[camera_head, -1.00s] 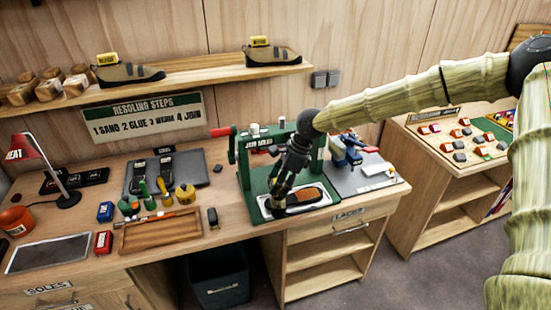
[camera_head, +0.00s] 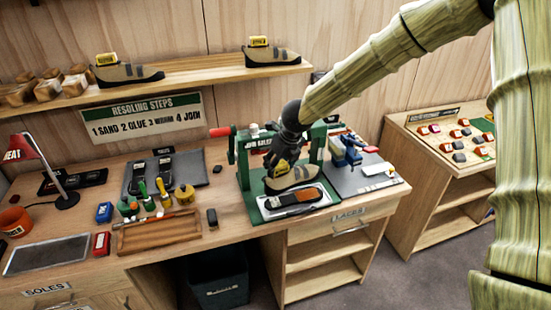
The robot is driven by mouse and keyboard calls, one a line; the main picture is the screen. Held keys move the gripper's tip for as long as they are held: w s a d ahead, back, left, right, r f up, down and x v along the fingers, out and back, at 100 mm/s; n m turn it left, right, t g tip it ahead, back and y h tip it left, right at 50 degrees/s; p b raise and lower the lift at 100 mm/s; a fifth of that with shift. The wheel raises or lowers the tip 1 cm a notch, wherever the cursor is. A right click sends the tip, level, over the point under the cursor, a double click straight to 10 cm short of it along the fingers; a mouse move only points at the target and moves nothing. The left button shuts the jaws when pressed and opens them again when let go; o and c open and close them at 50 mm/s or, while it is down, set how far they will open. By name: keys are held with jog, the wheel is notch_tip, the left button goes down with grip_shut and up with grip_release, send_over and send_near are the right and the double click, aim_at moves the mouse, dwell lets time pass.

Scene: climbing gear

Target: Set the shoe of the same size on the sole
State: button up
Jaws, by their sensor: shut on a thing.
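A tan and black shoe (camera_head: 297,176) with a yellow tag hangs in my gripper (camera_head: 281,168), which is shut on it. It is at the green press (camera_head: 243,165), just above and behind the sole (camera_head: 302,196). The sole is dark with an orange-brown end and lies on a pale tray (camera_head: 264,209) on the press base. Whether shoe and sole touch is hard to tell. Two similar shoes with yellow tags stand on the wall shelf, one at the left (camera_head: 130,74) and one at the right (camera_head: 272,56). Their tag lettering is too small to read surely.
A blue tool (camera_head: 346,150) stands to the right on a grey mat. Bottles (camera_head: 150,200), a wooden tray (camera_head: 160,232) and a red lamp (camera_head: 28,147) are to the left.

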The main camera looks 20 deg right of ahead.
aim_at(279, 178)
jog(key=shift+w+d+r+m+h, duration=0.1)
jog(key=shift+w+r+m+h, duration=0.2)
jog(key=shift+m, duration=0.35)
jog(key=shift+w+d+r+m+h, duration=0.1)
jog(key=shift+w+r+m+h, duration=0.2)
jog(key=shift+m, duration=0.35)
jog(key=shift+f+b, duration=3.55)
jog(key=shift+f, duration=0.7)
jog(key=shift+r, duration=0.1)
jog(key=o, duration=1.2)
jog(key=shift+f, duration=0.2)
